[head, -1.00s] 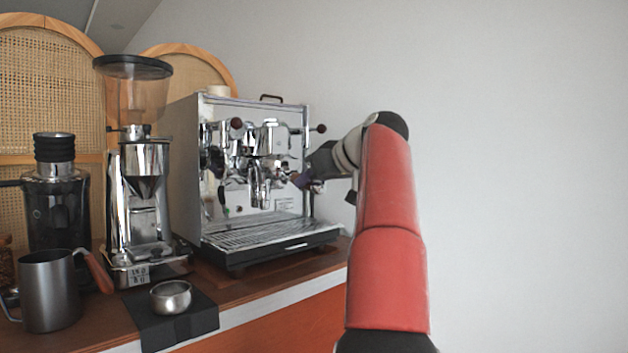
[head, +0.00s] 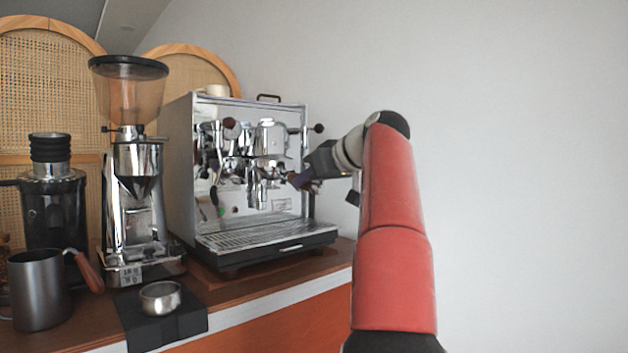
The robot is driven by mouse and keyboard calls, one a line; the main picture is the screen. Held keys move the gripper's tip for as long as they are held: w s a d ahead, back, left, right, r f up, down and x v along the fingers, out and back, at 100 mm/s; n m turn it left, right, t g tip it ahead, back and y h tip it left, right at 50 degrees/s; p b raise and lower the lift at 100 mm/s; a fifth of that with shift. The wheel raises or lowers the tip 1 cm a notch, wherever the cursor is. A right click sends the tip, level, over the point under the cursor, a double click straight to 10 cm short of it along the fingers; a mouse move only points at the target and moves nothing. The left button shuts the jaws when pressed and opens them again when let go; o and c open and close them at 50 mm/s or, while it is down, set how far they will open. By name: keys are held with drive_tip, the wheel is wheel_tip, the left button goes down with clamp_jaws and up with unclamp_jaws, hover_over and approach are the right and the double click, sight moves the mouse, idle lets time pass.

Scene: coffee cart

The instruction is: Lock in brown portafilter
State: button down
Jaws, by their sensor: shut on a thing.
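The chrome espresso machine (head: 250,165) stands on the wooden counter, with its group head (head: 270,138) at the front. The brown portafilter (head: 291,177) is at the group head, and a little of its brown handle shows at my gripper. My gripper (head: 304,178) is at the right front of the machine, shut on the portafilter handle. Its fingers are small in view and partly hide the handle. I cannot tell from here how far the portafilter is turned in the group.
A grinder (head: 137,185) stands left of the machine. A grey pitcher (head: 38,290), a black mat (head: 190,325) and a metal cup (head: 160,298) are at the front left. The drip tray (head: 265,232) lies under the group.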

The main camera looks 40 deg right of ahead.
drive_tip(key=shift+d+r, duration=0.1)
idle(0.3)
drive_tip(key=c, duration=1.3)
unclamp_jaws()
drive_tip(key=shift+o, duration=1.3)
drive_tip(key=v, duration=0.7)
drive_tip(key=shift+s, duration=0.4)
drive_tip(key=shift+r, duration=0.1)
drive_tip(key=shift+s+d, duration=0.1)
